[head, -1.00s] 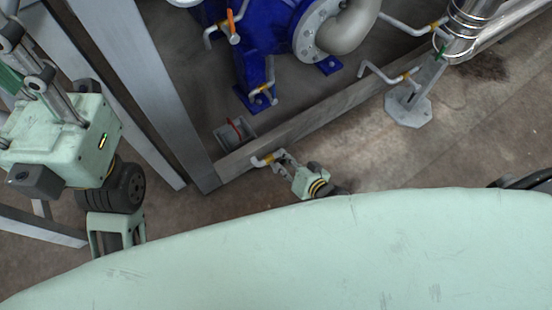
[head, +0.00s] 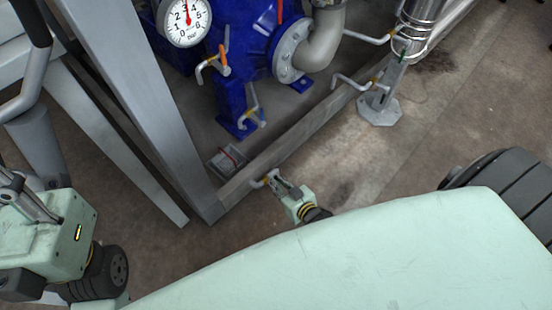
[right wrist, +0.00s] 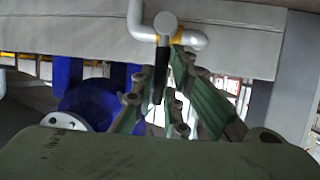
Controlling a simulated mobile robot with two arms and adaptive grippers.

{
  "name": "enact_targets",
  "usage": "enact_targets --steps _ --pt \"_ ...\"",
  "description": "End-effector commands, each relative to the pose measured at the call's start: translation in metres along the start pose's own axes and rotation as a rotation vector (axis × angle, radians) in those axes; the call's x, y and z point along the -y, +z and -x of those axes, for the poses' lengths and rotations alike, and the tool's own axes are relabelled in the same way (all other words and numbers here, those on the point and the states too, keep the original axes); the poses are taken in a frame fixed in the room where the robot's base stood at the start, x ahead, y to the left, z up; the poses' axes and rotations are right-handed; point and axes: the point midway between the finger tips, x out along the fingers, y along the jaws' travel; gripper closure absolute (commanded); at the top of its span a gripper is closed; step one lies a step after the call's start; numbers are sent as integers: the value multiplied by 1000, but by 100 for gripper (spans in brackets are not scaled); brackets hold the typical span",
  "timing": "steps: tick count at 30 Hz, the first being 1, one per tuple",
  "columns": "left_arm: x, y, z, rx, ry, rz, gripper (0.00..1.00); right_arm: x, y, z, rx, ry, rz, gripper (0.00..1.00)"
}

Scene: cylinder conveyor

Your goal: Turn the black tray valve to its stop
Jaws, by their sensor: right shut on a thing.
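The tray valve is on a grey bent pipe with a yellow band, low on the grey beam, in the head view (head: 262,181). In the right wrist view its black lever (right wrist: 158,82) hangs from a round grey hub in front of the pipe. My right gripper (head: 279,186) is at the valve. In the right wrist view its green-padded fingers (right wrist: 165,95) are shut on the black lever, one on each side. The fingers hide part of the lever. My left gripper (head: 10,187) is at the left edge, mostly cut off, far from the valve.
A grey frame post (head: 150,110) and the beam (head: 300,132) stand close to the valve. Behind are a blue pump (head: 243,85), a gauge (head: 186,22) and other bent pipes with valves. A metal foot plate (head: 380,110) is at right. Floor right of the beam is bare.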

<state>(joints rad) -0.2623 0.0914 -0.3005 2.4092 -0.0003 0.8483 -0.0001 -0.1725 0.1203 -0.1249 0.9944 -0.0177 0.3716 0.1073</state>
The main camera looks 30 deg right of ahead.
Motion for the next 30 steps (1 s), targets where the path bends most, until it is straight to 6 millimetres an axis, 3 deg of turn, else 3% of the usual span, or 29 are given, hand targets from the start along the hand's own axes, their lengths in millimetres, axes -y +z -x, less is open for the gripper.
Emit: enact_targets --steps 10,11,17,26,30 --pt "0 0 0 -1 0 1 60 0 2 1 4 0 12 100" --pt "0 0 0 -1 0 1 60 0 2 1 4 0 12 86" --pt "0 0 0 -1 0 1 60 0 1 0 2 0 9 69" --pt "0 1 1 0 1 -2 60 0 0 1 0 0 6 69" --pt "0 0 0 -1 1 -1 60 0 1 10 1 0 6 69"
